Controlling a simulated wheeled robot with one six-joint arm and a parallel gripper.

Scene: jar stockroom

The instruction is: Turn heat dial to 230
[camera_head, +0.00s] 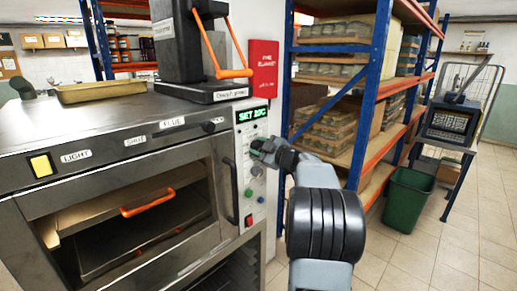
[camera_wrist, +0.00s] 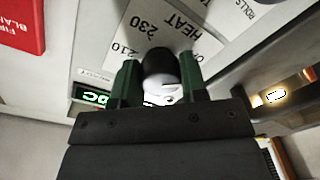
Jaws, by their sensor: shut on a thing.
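The heat dial (camera_wrist: 160,72), a round knob with a black rim and a pale face with a dark mark, is between the two green fingers of my gripper (camera_wrist: 160,82) in the wrist view. The fingers are shut on its sides. The panel around it reads "HEAT", "230" and "210". In the head view my gripper (camera_head: 262,148) is at the oven's right-hand control panel (camera_head: 243,190) and hides the dial. Just above it a green-lit display (camera_head: 251,115) starts with "SET"; its digits are too blurred to read surely.
Below my gripper the panel has small buttons and a red switch (camera_head: 249,220). The oven door (camera_head: 130,215) is left of the panel. A blue-and-orange rack (camera_head: 365,100) with jars and a green bin (camera_head: 408,198) stand to the right. Open floor lies between.

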